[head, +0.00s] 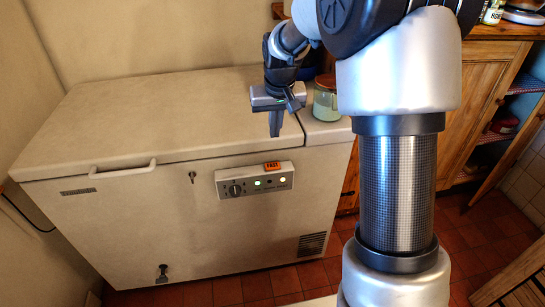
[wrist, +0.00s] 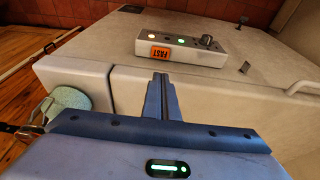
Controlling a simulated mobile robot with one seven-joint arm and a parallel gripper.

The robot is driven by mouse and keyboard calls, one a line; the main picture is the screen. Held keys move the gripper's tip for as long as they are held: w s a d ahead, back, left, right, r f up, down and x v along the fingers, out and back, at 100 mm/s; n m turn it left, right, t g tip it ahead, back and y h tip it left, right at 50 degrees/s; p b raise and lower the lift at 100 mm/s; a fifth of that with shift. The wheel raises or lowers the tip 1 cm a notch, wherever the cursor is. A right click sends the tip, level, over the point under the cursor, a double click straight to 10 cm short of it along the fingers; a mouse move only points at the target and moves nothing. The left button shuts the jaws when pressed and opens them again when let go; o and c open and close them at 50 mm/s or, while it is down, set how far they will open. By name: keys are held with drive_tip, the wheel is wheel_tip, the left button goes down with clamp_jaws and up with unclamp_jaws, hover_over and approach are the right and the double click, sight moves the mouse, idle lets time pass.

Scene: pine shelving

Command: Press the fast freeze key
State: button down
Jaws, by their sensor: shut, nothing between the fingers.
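The white chest freezer (head: 150,115) has a control panel (head: 224,178) on its front, also in the wrist view (wrist: 143,44). The panel carries a dial (head: 235,190), two lit lamps and a small dark round spot (head: 270,181) between them, which may be the key. An orange FAST label (head: 272,166) is at the panel's top edge, and it also shows in the wrist view (wrist: 160,53). My gripper (head: 275,131) is shut and empty, pointing down near the lid's front right. In the wrist view its fingertips (wrist: 161,76) lie just short of the label, apart from the panel.
A glass jar with pale green contents (head: 326,102) stands on the freezer's right end, close to my gripper. A lid handle (head: 123,169) sticks out at the left. A wooden cabinet (head: 485,85) stands at right with its door open. The tiled floor before the freezer is clear.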

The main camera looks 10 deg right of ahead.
drive_tip(key=b, duration=0.2)
hover_over(273, 167)
wheel_tip(273, 167, down, 12)
drive_tip(key=shift+f, duration=0.85)
drive_tip(key=shift+s+f+b, duration=0.1)
drive_tip(key=shift+f+b, duration=0.7)
drive_tip(key=shift+f, duration=0.05)
drive_tip(key=shift+s, duration=0.1)
drive_tip(key=shift+f, duration=0.2)
wheel_tip(273, 167, up, 5)
drive_tip(key=p, duration=0.3)
drive_tip(key=p+v, duration=0.1)
drive_tip(key=v, duration=0.9)
drive_tip(key=shift+w, duration=0.25)
